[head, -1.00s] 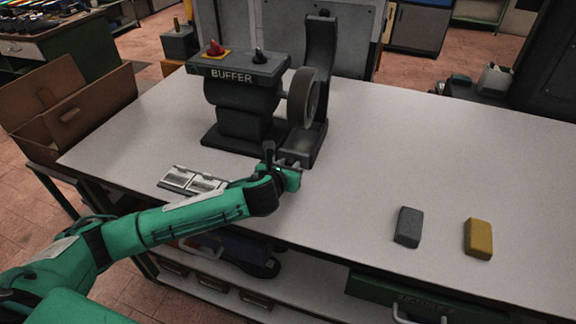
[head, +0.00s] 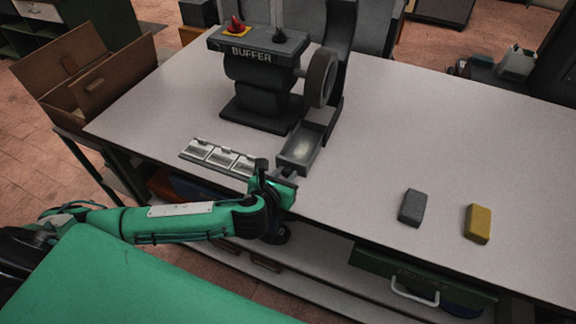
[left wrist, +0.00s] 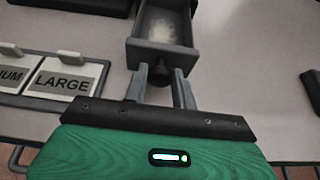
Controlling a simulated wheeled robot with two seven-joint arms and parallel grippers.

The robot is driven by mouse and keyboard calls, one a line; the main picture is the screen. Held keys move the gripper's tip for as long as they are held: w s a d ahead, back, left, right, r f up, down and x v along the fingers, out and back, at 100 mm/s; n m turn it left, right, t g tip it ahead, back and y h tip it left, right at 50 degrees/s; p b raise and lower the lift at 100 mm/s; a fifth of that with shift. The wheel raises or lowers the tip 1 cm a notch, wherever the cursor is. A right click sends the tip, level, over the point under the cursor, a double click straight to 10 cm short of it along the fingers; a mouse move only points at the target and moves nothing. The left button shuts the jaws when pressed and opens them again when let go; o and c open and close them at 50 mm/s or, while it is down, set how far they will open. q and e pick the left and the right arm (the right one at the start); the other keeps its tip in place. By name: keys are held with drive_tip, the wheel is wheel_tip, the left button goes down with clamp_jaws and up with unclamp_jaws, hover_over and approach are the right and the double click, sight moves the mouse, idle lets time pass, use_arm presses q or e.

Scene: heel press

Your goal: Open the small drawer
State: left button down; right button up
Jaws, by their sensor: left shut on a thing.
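The small grey drawer (head: 299,153) sits at the foot of the buffer, below its wheel, and is pulled out toward me. Pale dust shows inside it. In the left wrist view the drawer (left wrist: 189,55) has a dark round knob (left wrist: 160,71) on its front. My left gripper (head: 279,174) is at the drawer's front, its two fingers (left wrist: 160,80) on either side of the knob and shut on it. My right gripper is not in view.
The buffer (head: 262,85) stands on the white table (head: 400,130). A rack of label cards (head: 218,156) lies left of the drawer. A grey block (head: 412,207) and a yellow block (head: 477,224) lie at the right. A green drawer (head: 420,275) hangs under the table edge.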

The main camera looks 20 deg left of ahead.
use_arm(q)
drive_tip(key=c, duration=1.1)
unclamp_jaws()
drive_tip(key=shift+c, duration=0.2)
drive_tip(key=b+v, duration=0.1)
drive_tip(key=v, duration=1.2)
drive_tip(key=shift+s+r, duration=0.15)
drive_tip(key=shift+s, duration=0.15)
